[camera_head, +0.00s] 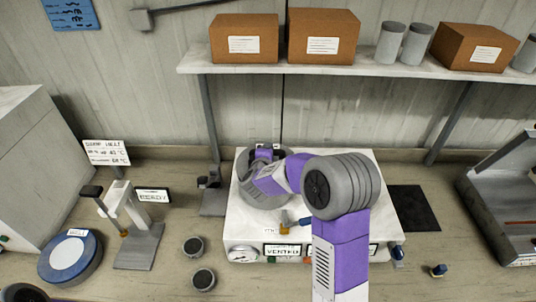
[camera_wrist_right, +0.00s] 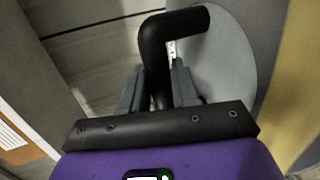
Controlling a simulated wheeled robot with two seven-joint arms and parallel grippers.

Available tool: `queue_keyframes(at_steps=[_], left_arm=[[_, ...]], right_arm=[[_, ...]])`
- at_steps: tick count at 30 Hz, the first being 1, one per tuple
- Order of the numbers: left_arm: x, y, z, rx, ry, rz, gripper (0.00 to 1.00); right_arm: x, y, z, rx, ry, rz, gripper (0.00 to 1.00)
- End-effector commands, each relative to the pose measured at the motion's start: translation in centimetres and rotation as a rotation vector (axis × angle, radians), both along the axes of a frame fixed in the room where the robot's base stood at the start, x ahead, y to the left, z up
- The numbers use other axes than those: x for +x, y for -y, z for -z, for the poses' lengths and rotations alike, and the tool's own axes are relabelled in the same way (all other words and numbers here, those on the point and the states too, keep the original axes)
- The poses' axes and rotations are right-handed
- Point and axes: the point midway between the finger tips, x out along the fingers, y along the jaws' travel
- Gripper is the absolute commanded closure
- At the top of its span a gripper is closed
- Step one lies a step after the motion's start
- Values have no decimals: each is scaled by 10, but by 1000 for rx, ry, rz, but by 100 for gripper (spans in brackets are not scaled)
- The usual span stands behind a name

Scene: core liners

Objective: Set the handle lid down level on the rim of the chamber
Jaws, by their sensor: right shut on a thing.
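My right arm reaches over a white bench unit (camera_head: 242,226) with a "VENTED" label. In the right wrist view, my right gripper (camera_wrist_right: 157,86) is shut on the black bent handle (camera_wrist_right: 172,30) of the handle lid. The lid's grey disc (camera_wrist_right: 232,70) shows to the right of the handle. In the head view, a grey round body (camera_head: 252,194) lies under my wrist on top of the unit. My arm covers much of it, so I cannot tell lid from chamber rim there, or whether they touch. My left gripper is not in view.
A blue-rimmed round dish (camera_head: 46,268) and a white stand (camera_head: 124,204) are on the left. Two small dark round pieces (camera_head: 193,246) lie left of the unit. A dark mat (camera_head: 415,208) lies to the right. A shelf (camera_head: 270,69) with cardboard boxes hangs behind.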

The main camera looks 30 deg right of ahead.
Motion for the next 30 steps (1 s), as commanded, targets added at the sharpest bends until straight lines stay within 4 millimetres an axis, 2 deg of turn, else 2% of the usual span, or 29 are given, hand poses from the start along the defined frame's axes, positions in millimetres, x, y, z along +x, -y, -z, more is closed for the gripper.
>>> queue_keyframes(at_steps=[4, 30], left_arm=[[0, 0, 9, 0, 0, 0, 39], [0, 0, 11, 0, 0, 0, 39]], right_arm=[[1, 0, 4, -2, 7, 1, 100], [1, 0, 11, -2, 7, 2, 100]])
